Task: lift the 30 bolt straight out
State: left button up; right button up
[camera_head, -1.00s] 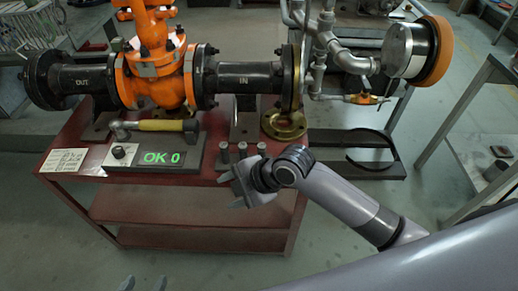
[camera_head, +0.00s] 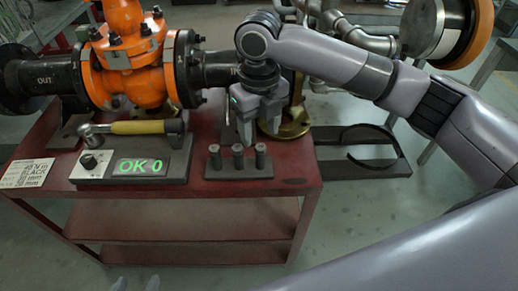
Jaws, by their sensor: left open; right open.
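Three short grey bolts stand upright in a row in a dark holder (camera_head: 240,174) at the front edge of the red table: a left bolt (camera_head: 214,157), a middle bolt (camera_head: 237,157) and a right bolt (camera_head: 260,157). No number is readable on them, so I cannot tell which is the 30 bolt. My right gripper (camera_head: 259,136) points down, open and empty, just above and behind the middle and right bolts in the picture, apparently not touching them. My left gripper (camera_head: 136,285) shows only its fingertips at the bottom edge, apart and empty.
The orange gate valve (camera_head: 129,67) with black flanged pipes stands along the back of the red table (camera_head: 290,180). A brass flange (camera_head: 292,122) is behind my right gripper.

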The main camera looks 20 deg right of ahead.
aim_at(262, 148)
jog(key=f, duration=0.2)
jog(key=f+b, duration=0.1)
jog(key=f, duration=0.3)
jog(key=shift+s+d+f, duration=0.1)
jog(key=shift+s+d, duration=0.1)
jog(key=shift+d, duration=0.05)
grip_shut()
